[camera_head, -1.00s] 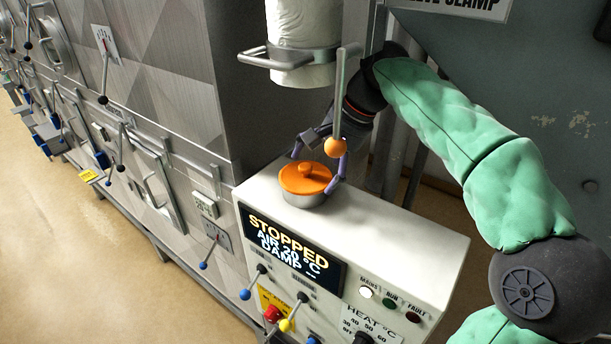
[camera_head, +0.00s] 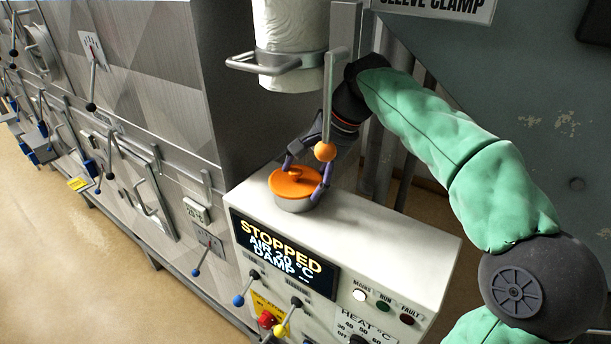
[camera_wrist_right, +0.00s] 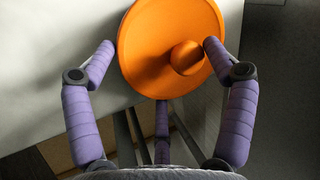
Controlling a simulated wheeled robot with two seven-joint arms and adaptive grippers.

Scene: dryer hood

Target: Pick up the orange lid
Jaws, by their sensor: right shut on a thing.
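The orange lid (camera_head: 291,184) is round with a small knob. It lies on a silver metal pot (camera_head: 297,204) on top of the white control box. My right gripper (camera_head: 305,176) has its purple fingers on opposite sides of the lid, shut on it. In the right wrist view the lid (camera_wrist_right: 150,45) fills the space between the fingers (camera_wrist_right: 158,48), and a third finger reaches beneath it. I see no clear gap between lid and pot. My left gripper is not in view.
The white control box (camera_head: 400,245) has a display, lamps and small levers on its front. A paper roll (camera_head: 290,45) in a metal holder hangs behind. A lever with an orange ball (camera_head: 325,152) hangs close to my right gripper. Grey panels stand at left.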

